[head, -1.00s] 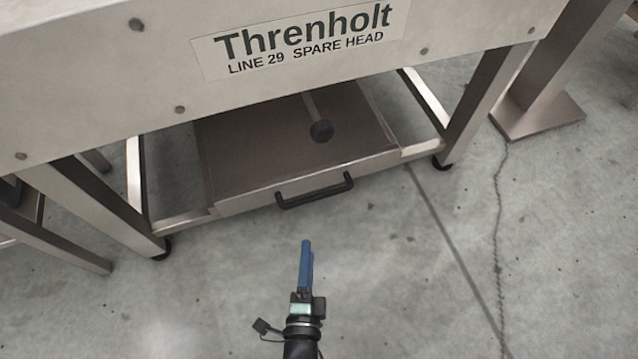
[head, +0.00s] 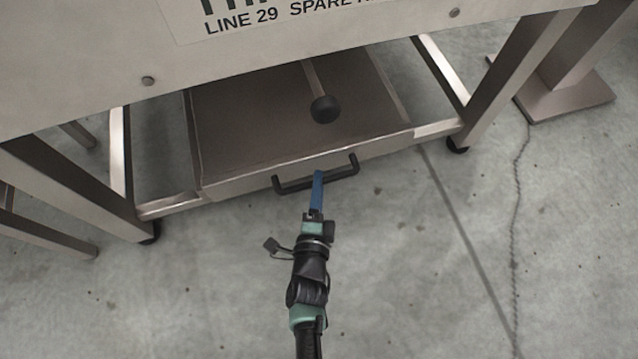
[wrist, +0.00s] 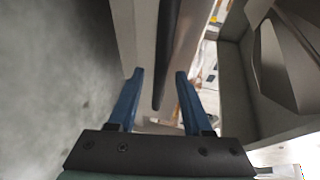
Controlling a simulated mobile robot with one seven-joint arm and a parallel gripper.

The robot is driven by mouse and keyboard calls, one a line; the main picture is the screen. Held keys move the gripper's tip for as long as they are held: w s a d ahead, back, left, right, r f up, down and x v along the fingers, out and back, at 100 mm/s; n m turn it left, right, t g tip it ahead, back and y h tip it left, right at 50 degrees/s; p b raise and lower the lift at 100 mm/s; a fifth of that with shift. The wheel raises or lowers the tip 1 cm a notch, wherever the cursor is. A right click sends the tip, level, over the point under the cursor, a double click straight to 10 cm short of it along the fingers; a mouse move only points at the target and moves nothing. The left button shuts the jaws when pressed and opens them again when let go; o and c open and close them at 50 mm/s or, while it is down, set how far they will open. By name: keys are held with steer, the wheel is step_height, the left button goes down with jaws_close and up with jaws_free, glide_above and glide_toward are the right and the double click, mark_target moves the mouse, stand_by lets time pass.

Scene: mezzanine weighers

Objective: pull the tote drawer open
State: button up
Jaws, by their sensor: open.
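The tote drawer (head: 250,178) is a steel box low in the stand's frame, its front about in line with the lower rail. A black bar handle (head: 291,186) is fixed across its front. My gripper (head: 318,174), with blue fingers, reaches the middle of the handle in the head view. In the wrist view my gripper (wrist: 158,75) is open, and the dark handle bar (wrist: 168,35) runs between its two fingers with a gap on each side. I cannot tell whether a finger touches the bar.
The stand's front panel (head: 80,70) with lettering overhangs the drawer. A black knob (head: 324,109) on a rod hangs above the drawer top. Stand legs (head: 512,75) are on both sides. The floor (head: 420,270) before the drawer is clear.

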steer(key=shift+w+f, duration=0.15)
steer(key=shift+w, duration=0.75)
steer(key=shift+c, duration=0.3)
jaws_close()
stand_by(0.6)
